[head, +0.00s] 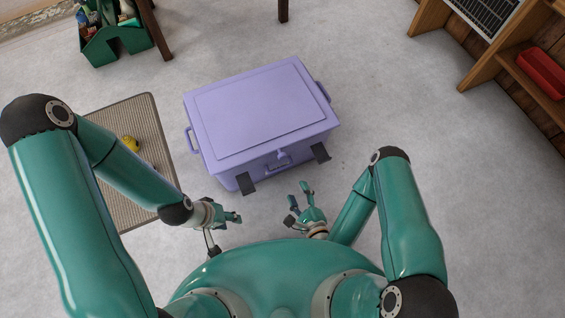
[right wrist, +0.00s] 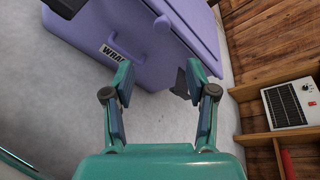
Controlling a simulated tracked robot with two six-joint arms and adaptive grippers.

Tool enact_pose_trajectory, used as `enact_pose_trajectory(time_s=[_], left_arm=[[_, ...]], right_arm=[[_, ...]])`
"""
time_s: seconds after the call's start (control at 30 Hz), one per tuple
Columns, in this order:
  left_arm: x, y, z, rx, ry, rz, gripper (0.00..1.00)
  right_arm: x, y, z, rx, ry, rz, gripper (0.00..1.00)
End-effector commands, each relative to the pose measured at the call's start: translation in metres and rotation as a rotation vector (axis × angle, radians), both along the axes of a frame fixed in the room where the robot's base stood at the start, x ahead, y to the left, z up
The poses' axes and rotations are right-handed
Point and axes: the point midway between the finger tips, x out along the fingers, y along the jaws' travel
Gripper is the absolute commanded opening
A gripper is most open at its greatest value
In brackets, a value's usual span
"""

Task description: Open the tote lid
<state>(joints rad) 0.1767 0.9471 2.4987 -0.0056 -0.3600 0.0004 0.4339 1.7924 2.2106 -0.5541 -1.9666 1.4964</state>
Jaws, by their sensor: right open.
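A purple tote (head: 270,165) stands on the floor in front of me, with its lid (head: 262,108) lying shut on top. A small knob (head: 282,153) sticks out at the lid's front edge, above a front handle. Two dark latches hang at the front, the left one (head: 245,184) and the right one (head: 320,152). My right gripper (head: 298,202) is open and empty, just short of the tote's front. In the right wrist view the tote (right wrist: 100,40) with a white label is beyond its spread fingers (right wrist: 160,88). My left gripper (head: 226,232) is left of it, near the front left corner; its fingers are too small to judge.
A ribbed mat (head: 150,130) with a yellow object (head: 130,144) lies left of the tote. A green caddy (head: 118,45) stands at the back left. A wooden shelf (head: 490,65) with a red box (head: 541,72) is at the right. The floor right of the tote is clear.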

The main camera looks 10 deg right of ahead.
Motion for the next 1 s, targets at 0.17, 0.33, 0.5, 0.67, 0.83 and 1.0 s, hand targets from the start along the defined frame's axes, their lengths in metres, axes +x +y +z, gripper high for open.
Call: enact_pose_trajectory(time_s=[0.17, 0.33, 0.5, 0.67, 0.83, 1.0], left_arm=[[0.0, 0.0, -0.012, 0.0, -0.001, 0.0, 0.4], [0.0, 0.0, -0.032, 0.0, -0.001, 0.0, 0.4], [0.0, 0.0, -0.06, 0.0, 0.0, 0.0, 0.4], [0.0, 0.0, -0.07, 0.0, 0.0, 0.0, 0.4], [0.0, 0.0, -0.08, 0.0, -0.001, 0.0, 0.4], [0.0, 0.0, -0.088, 0.0, 0.0, 0.0, 0.4]], right_arm=[[0.006, 0.001, -0.006, 0.033, -0.013, -0.019, 0.57], [0.022, 0.005, -0.012, 0.028, -0.016, -0.015, 0.57], [0.044, 0.009, -0.021, 0.027, -0.015, -0.015, 0.57], [0.072, 0.015, -0.022, 0.027, -0.018, -0.019, 0.57], [0.107, 0.022, -0.032, 0.028, -0.017, -0.021, 0.57], [0.135, 0.028, -0.041, 0.029, -0.014, -0.021, 0.57]])
